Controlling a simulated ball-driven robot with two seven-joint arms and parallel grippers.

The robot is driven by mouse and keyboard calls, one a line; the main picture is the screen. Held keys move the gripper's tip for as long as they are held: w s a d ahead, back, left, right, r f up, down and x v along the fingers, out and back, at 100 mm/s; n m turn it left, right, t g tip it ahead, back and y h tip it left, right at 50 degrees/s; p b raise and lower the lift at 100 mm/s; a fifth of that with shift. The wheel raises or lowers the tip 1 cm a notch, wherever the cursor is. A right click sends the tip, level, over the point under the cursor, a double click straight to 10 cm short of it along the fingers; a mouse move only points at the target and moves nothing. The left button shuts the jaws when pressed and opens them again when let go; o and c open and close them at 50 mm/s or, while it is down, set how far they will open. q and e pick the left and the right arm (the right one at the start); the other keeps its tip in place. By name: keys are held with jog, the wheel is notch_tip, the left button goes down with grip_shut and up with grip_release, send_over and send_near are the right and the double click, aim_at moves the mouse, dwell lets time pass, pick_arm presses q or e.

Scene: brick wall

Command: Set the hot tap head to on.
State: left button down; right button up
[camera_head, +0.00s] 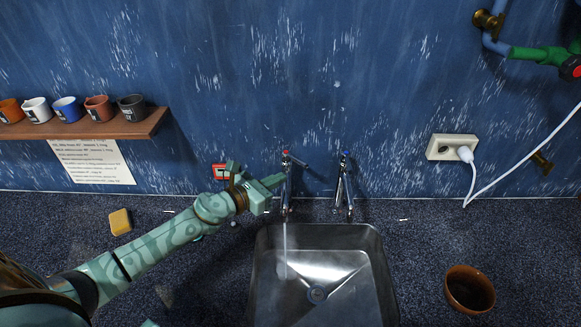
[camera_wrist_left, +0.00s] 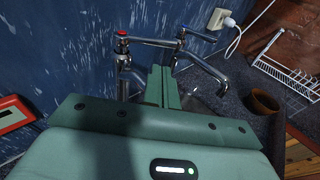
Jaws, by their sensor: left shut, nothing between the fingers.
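The hot tap (camera_head: 287,180) is chrome with a red-capped head (camera_head: 286,154) and stands behind the sink. A thin stream of water (camera_head: 285,250) falls below it into the basin. In the left wrist view the red-capped head (camera_wrist_left: 122,35) has a chrome lever (camera_wrist_left: 155,42) pointing right. My left gripper (camera_head: 277,182) is shut and empty, just left of the hot tap's body and below its head. Its closed fingers also show in the left wrist view (camera_wrist_left: 161,88); I cannot tell whether they touch the tap. My right gripper is not in view.
A blue-capped tap (camera_head: 345,180) stands to the right. The steel sink (camera_head: 258,285) lies in front. A brown bowl (camera_head: 469,290) is right of it, and a yellow sponge (camera_head: 120,221) is left. A white socket with cable (camera_head: 452,147) is on the wall. A shelf (camera_head: 150,124) holds several mugs.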

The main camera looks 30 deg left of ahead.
aim_at(295, 161)
pick_arm(q)
jog(key=w, duration=0.1)
jog(key=w+d, duration=0.1)
jog(key=w, duration=0.1)
jog(key=shift+w+d+r+p, duration=0.2)
jog(key=shift+w+r+p, duration=0.1)
jog(key=shift+p, duration=0.1)
jog(key=shift+w+d, duration=0.2)
jog(key=shift+w, duration=0.2)
